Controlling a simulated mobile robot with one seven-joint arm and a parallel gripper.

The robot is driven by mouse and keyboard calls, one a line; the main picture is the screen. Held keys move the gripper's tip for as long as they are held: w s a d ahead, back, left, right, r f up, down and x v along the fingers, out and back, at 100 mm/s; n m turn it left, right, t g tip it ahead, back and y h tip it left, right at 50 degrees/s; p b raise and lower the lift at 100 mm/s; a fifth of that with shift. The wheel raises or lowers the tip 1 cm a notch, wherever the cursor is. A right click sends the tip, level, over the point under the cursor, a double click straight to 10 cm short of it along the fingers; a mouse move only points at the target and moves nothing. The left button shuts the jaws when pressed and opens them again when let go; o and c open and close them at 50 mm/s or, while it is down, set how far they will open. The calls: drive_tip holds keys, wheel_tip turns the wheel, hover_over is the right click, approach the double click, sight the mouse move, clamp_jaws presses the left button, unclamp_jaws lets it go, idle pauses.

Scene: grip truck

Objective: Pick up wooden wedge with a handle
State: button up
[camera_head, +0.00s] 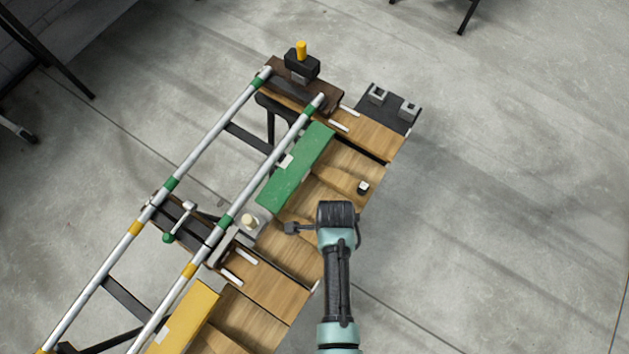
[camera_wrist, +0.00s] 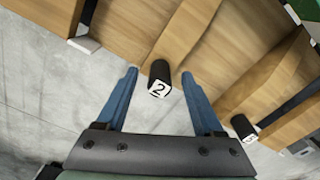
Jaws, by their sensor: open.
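A wooden wedge (camera_wrist: 186,34) shows in the wrist view, with a dark handle (camera_wrist: 158,76) marked "2" at its near end. My gripper (camera_wrist: 159,73) is open, with one blue finger on each side of this handle. The handle shows between the fingertips, and I cannot tell whether either finger touches it. In the head view, my wrist covers the fingers and this handle. A second dark handle (camera_wrist: 243,128), marked "5", is to the right in the wrist view; it also shows above my wrist in the head view (camera_head: 362,187).
A green plate (camera_head: 296,168) and a yellow plate (camera_head: 184,318) lie along the boards. Silver rails (camera_head: 206,129) run on the left. A black block with a yellow knob (camera_head: 302,62) stands at the far end. Concrete floor to the right is clear.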

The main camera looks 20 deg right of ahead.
clamp_jaws()
drive_tip(key=shift+r, duration=0.15)
idle(0.5)
